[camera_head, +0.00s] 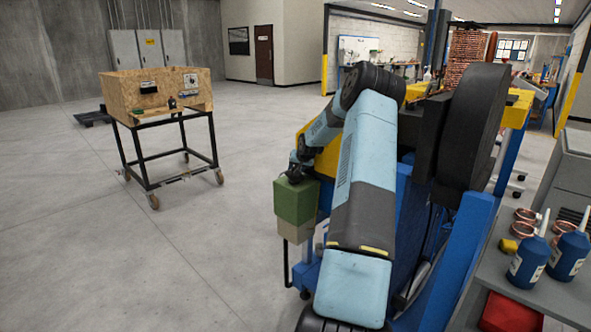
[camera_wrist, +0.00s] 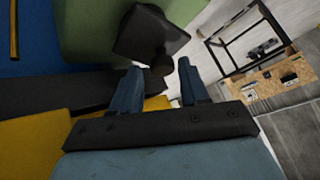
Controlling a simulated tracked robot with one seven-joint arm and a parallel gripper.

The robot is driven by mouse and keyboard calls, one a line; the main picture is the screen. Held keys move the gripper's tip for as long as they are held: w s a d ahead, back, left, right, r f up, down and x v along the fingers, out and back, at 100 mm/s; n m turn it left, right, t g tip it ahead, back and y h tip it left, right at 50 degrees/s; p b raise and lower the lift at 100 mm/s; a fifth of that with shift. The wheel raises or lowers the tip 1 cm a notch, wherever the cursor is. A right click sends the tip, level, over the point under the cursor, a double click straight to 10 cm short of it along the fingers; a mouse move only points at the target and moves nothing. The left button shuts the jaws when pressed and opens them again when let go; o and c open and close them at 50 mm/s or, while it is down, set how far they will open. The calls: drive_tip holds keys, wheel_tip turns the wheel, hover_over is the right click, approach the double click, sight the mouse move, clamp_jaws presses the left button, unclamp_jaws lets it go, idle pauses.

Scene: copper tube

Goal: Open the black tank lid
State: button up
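A green tank (camera_head: 295,203) with a beige lower part stands at the side of the blue and yellow machine in the head view. It also shows as a green surface in the wrist view (camera_wrist: 85,32). The black lid (camera_wrist: 148,32) lies against the green in the wrist view, with a small dark knob-like part (camera_wrist: 160,66) on its near side. My gripper (camera_wrist: 160,68) has its two fingers apart, one on each side of that part. I cannot tell whether they touch it. In the head view my gripper (camera_head: 298,168) is over the tank's top, and the lid is hard to make out.
The blue and yellow machine (camera_head: 400,225) with a large black wheel (camera_head: 475,125) stands close by my arm. A grey bench (camera_head: 510,285) with blue bottles (camera_head: 529,258) is at the right. A wooden box on a wheeled frame (camera_head: 155,95) stands left, with clear floor between.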

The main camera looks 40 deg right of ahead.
drive_tip(key=shift+o, duration=0.7)
drive_tip(key=shift+a+f, duration=0.1)
drive_tip(key=shift+a, duration=0.05)
drive_tip(key=v, duration=1.3)
drive_tip(key=shift+s+r, duration=0.2)
drive_tip(key=shift+r, duration=0.1)
